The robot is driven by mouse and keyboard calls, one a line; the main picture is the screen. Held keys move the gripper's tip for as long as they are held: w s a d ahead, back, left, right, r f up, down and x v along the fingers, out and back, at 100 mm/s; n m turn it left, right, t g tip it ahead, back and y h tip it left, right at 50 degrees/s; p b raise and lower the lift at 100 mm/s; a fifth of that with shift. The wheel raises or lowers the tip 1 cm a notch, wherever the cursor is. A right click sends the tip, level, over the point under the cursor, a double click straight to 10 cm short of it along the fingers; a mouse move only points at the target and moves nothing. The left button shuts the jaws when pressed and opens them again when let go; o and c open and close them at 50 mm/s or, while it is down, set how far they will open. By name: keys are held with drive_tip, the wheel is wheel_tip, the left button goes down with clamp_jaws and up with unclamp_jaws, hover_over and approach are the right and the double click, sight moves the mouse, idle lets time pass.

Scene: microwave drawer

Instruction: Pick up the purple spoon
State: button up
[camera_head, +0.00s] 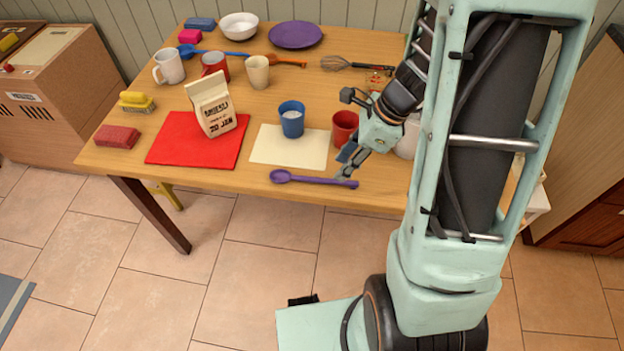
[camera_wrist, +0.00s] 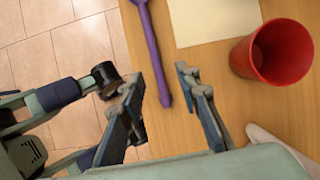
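The purple spoon (camera_head: 312,180) lies flat on the wooden table near its front edge, bowl to the left and handle to the right. In the wrist view its handle (camera_wrist: 154,50) runs down between the two fingers, and the handle's end lies level with the fingertips. My gripper (camera_head: 347,166) is just above the handle's right end in the head view. In the wrist view my gripper (camera_wrist: 158,84) is open, with a clear gap on both sides of the handle. The spoon's bowl is mostly outside the wrist view.
A red cup (camera_head: 344,128) stands close behind my gripper and also shows in the wrist view (camera_wrist: 272,52). A cream mat (camera_head: 290,157) bears a blue cup (camera_head: 292,120). A red mat (camera_head: 193,142) bears a paper bag (camera_head: 212,104). The table front left of the spoon is clear.

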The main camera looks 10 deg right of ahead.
sight(328, 179)
drive_tip(key=x, duration=0.2)
drive_tip(key=b+x, duration=0.1)
drive_tip(key=x, duration=0.1)
drive_tip(key=shift+s+a, duration=0.2)
drive_tip(key=shift+a, duration=0.25)
drive_tip(key=shift+w+a+f, duration=0.1)
drive_tip(key=shift+a+f, duration=0.1)
drive_tip(key=shift+f, duration=0.35)
drive_tip(key=shift+c, duration=0.5)
clamp_jaws()
